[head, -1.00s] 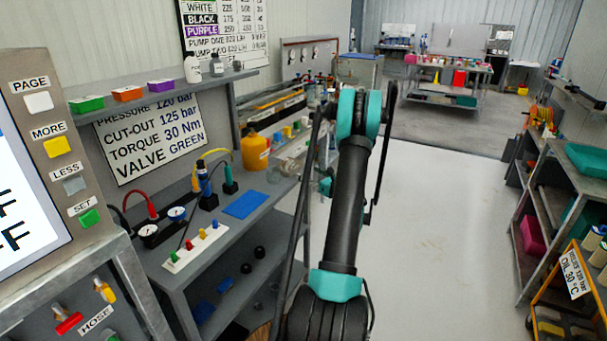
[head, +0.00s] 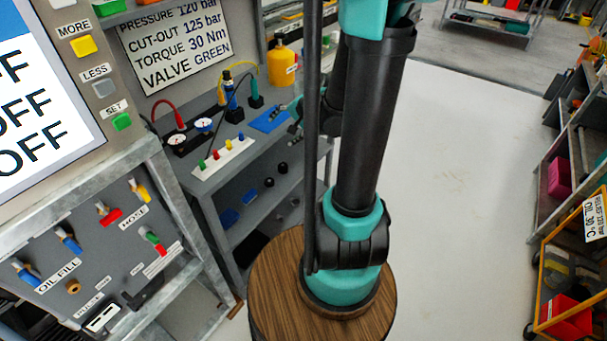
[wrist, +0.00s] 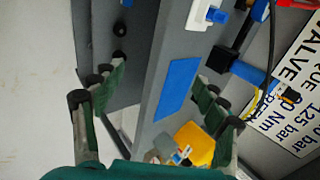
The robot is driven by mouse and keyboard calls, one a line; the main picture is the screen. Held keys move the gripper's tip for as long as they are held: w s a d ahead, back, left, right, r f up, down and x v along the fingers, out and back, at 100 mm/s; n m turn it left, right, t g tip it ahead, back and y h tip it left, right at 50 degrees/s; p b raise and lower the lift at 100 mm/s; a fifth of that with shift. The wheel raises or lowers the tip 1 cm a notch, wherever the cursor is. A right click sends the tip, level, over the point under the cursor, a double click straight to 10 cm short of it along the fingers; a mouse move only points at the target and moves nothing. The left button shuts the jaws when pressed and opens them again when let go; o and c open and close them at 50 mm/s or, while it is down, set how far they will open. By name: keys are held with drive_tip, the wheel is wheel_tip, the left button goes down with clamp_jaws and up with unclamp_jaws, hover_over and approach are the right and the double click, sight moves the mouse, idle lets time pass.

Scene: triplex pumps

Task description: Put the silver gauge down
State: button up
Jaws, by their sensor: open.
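My gripper shows in the wrist view (wrist: 155,80) with its two fingers spread wide and nothing seen between them. A flat blue mat (wrist: 178,88) lies on the grey bench beyond the fingers, and its visible part is bare there. In the head view the mat (head: 268,122) is partly covered by my gripper (head: 288,112), which is small and partly hidden by my arm. Two round white-faced gauges (head: 204,125) (head: 180,138) stand on a black base to the left on the bench. I cannot make out a separate silver gauge.
A yellow bottle (head: 282,64) stands behind the mat and also shows low in the wrist view (wrist: 198,143). A white strip with coloured pegs (head: 222,157) lies in front. Hoses and a blue-and-black tool (head: 233,108) stand close left of the mat.

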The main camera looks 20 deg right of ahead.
drive_tip(key=s+d+f+n+g+h, duration=0.1)
drive_tip(key=s+f+n+g+h, duration=0.1)
drive_tip(key=s+n, duration=0.8)
drive_tip(key=s+f+h, duration=0.1)
drive_tip(key=s+h, duration=0.1)
drive_tip(key=s, duration=0.6)
drive_tip(key=shift+f+n+g, duration=0.3)
drive_tip(key=shift+f, duration=0.1)
